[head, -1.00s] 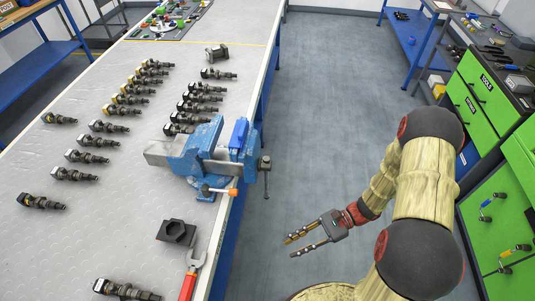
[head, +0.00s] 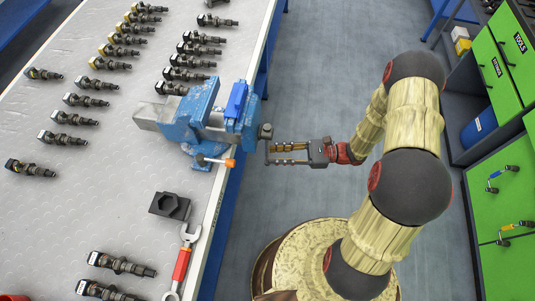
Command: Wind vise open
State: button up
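The blue vise (head: 205,118) is fixed at the right edge of the workbench. Its grey screw end (head: 266,131) sticks out past the edge, and a thin dark handle bar hangs from it. A smaller lever with an orange end (head: 229,163) is on the vise's near side. My gripper (head: 272,154) points left, its fingertips right at the handle bar. The two fingers are apart with a gap between them, and I see nothing clamped. I cannot tell whether the fingers touch the bar or how their depths compare.
Several dark injectors (head: 118,264) lie in rows on the grey workbench (head: 90,215). A black hex block (head: 170,205) and a red-handled wrench (head: 182,262) lie near the vise. Green drawer cabinets (head: 495,200) stand at right. The floor (head: 310,80) between is clear.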

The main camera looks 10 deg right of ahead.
aim_at(268, 155)
jog(key=shift+w+a, duration=0.15)
jog(key=shift+a, duration=0.6)
jog(key=shift+w+a, duration=0.1)
jog(key=shift+a, duration=0.65)
jog(key=shift+c, duration=0.6)
grip_shut()
